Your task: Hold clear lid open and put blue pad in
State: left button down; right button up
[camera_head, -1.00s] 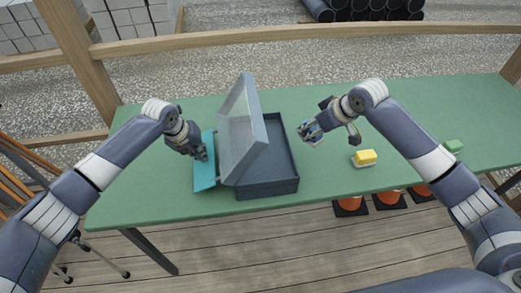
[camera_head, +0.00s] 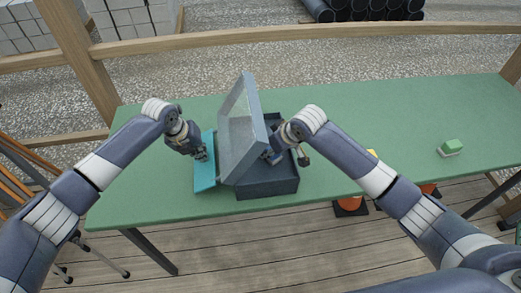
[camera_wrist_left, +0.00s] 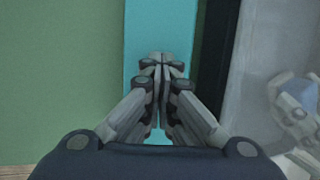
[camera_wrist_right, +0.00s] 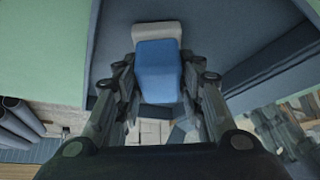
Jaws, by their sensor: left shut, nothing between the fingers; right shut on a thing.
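The grey box (camera_head: 268,189) stands on the green table with its clear lid (camera_head: 240,130) tilted open to the left. The blue pad (camera_wrist_right: 157,70), with a pale layer at one end, is in my right gripper (camera_wrist_right: 157,95), which is shut on it. In the head view my right gripper (camera_head: 272,156) is over the open box beside the lid, and the pad is mostly hidden. My left gripper (camera_head: 203,155) is shut and empty over a teal panel (camera_head: 204,180) left of the lid; the left wrist view shows its fingers (camera_wrist_left: 163,62) together above the teal surface (camera_wrist_left: 145,30).
A green pad (camera_head: 452,146) lies at the right of the table. A yellow pad (camera_head: 371,153) is mostly hidden behind my right arm. Orange cones (camera_head: 350,204) stand below the front edge. The table (camera_head: 400,110) behind the pads is clear.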

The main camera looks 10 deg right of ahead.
jog(key=o, duration=1.1)
jog(key=shift+c, duration=0.2)
jog(key=shift+d+r, duration=1.45)
jog(key=shift+r, duration=3.55)
jog(key=s+d, duration=1)
jog(key=s, duration=0.4)
